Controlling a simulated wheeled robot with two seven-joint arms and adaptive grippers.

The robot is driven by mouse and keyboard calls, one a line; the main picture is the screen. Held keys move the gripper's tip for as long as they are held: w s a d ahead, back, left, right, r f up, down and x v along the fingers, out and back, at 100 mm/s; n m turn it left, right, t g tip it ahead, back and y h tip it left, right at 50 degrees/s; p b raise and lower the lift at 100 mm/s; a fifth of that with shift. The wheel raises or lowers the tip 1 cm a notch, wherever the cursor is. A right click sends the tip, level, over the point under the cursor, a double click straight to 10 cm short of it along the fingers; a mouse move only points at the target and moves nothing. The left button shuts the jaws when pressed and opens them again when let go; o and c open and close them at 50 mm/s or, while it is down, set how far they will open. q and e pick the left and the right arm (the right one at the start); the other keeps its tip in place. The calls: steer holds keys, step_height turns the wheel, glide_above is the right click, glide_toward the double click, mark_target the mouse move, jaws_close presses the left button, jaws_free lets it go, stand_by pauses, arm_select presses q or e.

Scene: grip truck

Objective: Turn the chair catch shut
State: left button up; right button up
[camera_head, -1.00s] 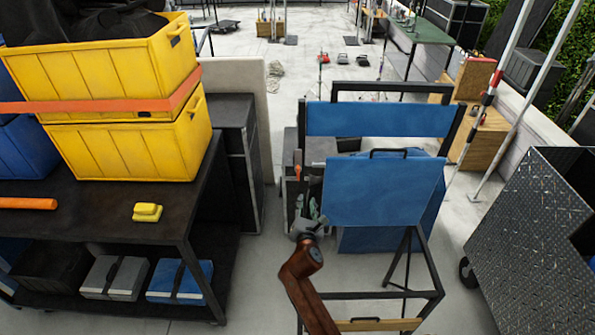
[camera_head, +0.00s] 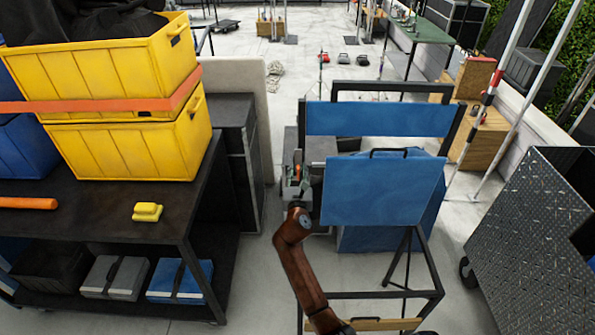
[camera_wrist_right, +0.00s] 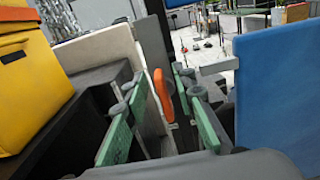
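The director's chair (camera_head: 385,190) stands at centre right in the head view, with a blue back and a tilted blue panel. The blue panel (camera_wrist_right: 280,95) fills the right side of the right wrist view. An orange lever (camera_wrist_right: 162,95), which looks like the catch, stands upright there. My right gripper (camera_head: 300,185) is at the chair's left side. In the right wrist view its green-padded fingers (camera_wrist_right: 163,88) are open, with the lever showing in the gap between them. I cannot tell whether they touch it. My left gripper is not in view.
A dark cart (camera_head: 110,205) with yellow crates (camera_head: 130,150) stands at left. A black case (camera_head: 240,165) is between cart and chair. A diamond-plate box (camera_head: 530,240) stands at right. Bare floor (camera_head: 255,290) lies between cart and chair.

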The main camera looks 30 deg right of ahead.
steer(key=shift+c, duration=0.5)
jaws_close()
steer(key=shift+a, duration=0.15)
